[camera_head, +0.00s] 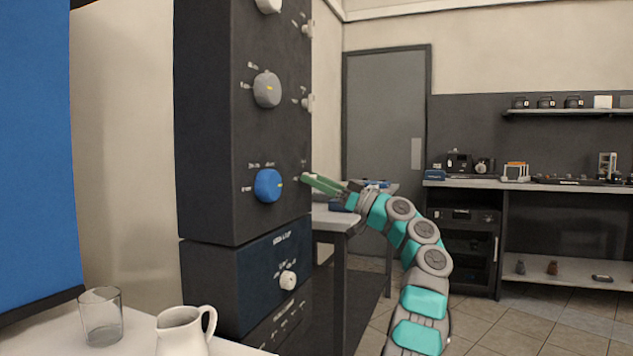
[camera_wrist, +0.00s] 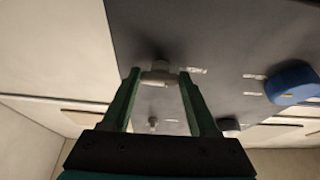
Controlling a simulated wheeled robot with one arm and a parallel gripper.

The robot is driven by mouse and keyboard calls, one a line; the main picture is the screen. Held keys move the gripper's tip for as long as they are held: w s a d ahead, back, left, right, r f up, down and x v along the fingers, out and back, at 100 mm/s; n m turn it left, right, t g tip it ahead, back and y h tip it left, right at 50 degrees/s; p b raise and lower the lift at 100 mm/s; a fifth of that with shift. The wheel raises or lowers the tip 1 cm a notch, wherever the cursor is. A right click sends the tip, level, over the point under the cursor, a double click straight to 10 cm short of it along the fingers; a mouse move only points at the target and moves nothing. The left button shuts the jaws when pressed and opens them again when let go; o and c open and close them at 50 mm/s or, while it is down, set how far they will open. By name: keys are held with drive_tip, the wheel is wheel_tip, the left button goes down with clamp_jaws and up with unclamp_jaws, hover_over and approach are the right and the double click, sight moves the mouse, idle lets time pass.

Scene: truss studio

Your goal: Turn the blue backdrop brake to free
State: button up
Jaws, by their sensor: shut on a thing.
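A large round blue knob (camera_head: 268,185) with a yellow mark sits low on the dark panel (camera_head: 215,130) of a tall cabinet; small labels around it are too small to read. It also shows at the right of the wrist view (camera_wrist: 290,82), clear of my fingers. My gripper (camera_head: 308,179) is at the panel's right edge, right of the blue knob. In the wrist view its green fingers (camera_wrist: 160,75) are shut on a small pale knob (camera_wrist: 160,70). That knob is hidden behind my fingers in the head view.
A grey knob (camera_head: 266,88) and small pale knobs (camera_head: 308,103) are above. A lower box has a white knob (camera_head: 288,280). A glass (camera_head: 100,316) and a white jug (camera_head: 182,332) stand at front left. A blue backdrop (camera_head: 38,150) hangs at left. A small table (camera_head: 335,218) stands behind my gripper.

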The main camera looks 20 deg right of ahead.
drive_tip(key=o, duration=1.4)
drive_tip(key=shift+b+v, duration=0.9)
drive_tip(key=shift+v, duration=3)
